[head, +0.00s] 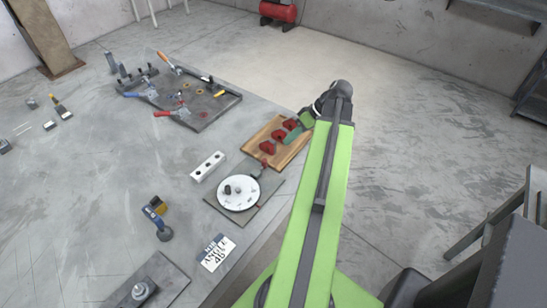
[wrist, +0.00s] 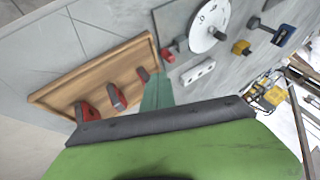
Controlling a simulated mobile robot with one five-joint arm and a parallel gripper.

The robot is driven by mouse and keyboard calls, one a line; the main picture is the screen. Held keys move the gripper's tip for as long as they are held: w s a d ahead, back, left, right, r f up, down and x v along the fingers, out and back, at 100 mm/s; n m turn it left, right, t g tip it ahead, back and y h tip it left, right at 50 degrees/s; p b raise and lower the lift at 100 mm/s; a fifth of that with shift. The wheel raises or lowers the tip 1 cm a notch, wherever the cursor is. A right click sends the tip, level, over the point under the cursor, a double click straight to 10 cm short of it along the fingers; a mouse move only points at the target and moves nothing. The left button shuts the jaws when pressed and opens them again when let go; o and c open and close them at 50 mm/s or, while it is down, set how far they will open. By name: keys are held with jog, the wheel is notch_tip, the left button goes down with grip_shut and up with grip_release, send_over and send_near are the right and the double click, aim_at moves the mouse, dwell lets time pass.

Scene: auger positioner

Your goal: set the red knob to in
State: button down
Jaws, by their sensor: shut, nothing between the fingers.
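A small red knob (head: 265,168) stands at the corner of the dark plate (head: 270,188) that carries a round white dial (head: 240,200). It also shows in the wrist view (wrist: 167,55), at the plate's edge beside the wooden tray. What its position marks say is too small to read. My gripper (head: 292,137) is over the wooden tray, apart from the knob. Its green fingers (wrist: 158,92) are shut and empty, and in the wrist view they point toward the gap between tray and plate.
The wooden tray (wrist: 68,80) holds three red pieces with grey parts. A white block with holes (head: 208,166) lies left of the plate. A card reading "ANGLE 45" (head: 216,253) and a yellow-and-blue tool (head: 158,218) lie nearer. Bare table shows left of the dial.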

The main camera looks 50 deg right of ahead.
aim_at(264, 163)
jog(key=b+x, duration=0.8)
jog(key=x, duration=0.2)
jog(key=shift+w, duration=0.1)
